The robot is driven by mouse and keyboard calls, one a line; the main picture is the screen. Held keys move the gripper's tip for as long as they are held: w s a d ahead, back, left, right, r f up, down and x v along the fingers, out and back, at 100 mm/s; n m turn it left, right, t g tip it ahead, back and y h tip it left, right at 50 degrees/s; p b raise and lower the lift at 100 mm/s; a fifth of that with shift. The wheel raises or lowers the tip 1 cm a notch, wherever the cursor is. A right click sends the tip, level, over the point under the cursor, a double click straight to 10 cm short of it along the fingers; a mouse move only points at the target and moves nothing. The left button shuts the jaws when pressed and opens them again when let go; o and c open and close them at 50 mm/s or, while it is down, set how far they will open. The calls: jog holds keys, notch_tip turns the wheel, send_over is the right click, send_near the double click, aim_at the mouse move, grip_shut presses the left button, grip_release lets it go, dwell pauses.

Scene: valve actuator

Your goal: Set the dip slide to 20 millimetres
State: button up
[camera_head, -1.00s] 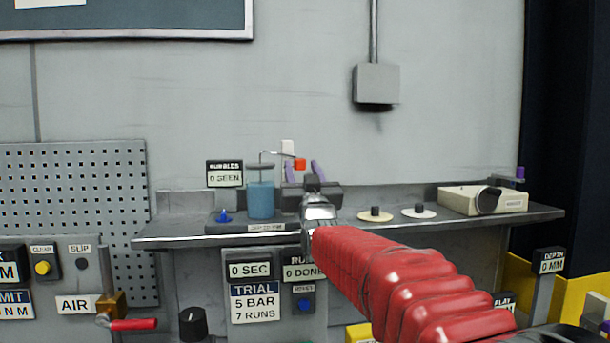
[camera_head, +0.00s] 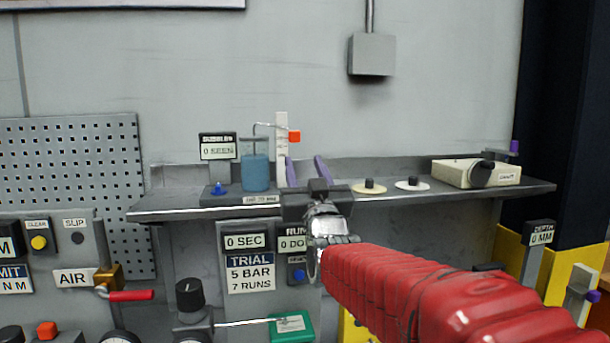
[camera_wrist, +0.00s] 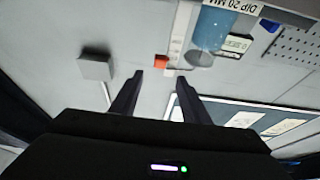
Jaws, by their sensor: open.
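The dip slide appears to be the orange-red block (camera_head: 294,136) at the upper part of a white post (camera_head: 281,150), with a thin bent tube beside it. A blue beaker (camera_head: 255,172) stands just left of the post. The depth display (camera_head: 541,235) at the far right reads 0 MM. My gripper (camera_head: 305,163) is open and empty, its two purple-tipped fingers pointing up just below and right of the block. In the wrist view, which is upside down, the block (camera_wrist: 161,62) shows between my fingertips (camera_wrist: 160,76), apparently beyond them. A label there reads DIP 20 MM (camera_wrist: 236,5).
The shelf (camera_head: 400,203) also holds a bubbles display (camera_head: 218,146) reading 0 SEEN, a blue knob (camera_head: 219,189), two discs and a beige box (camera_head: 476,173) at right. Trial panels (camera_head: 250,272) hang below.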

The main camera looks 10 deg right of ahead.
jog(key=shift+v, duration=1.3)
jog(key=s+f+g, duration=0.2)
jog(key=f+g, duration=0.3)
jog(key=f, duration=0.6)
jog(key=s+f+g, duration=0.3)
jog(key=f+g, duration=0.1)
jog(key=f, duration=0.7)
jog(key=s+f+g, duration=0.4)
jog(key=s+f, duration=0.1)
jog(key=s, duration=0.9)
jog(key=s+d+f+g, duration=0.1)
jog(key=s+f+g, duration=0.2)
jog(key=s, duration=1.1)
notch_tip(320, 180, down, 3)
jog(key=shift+d+f+g, duration=0.15)
jog(key=shift+g, duration=0.25)
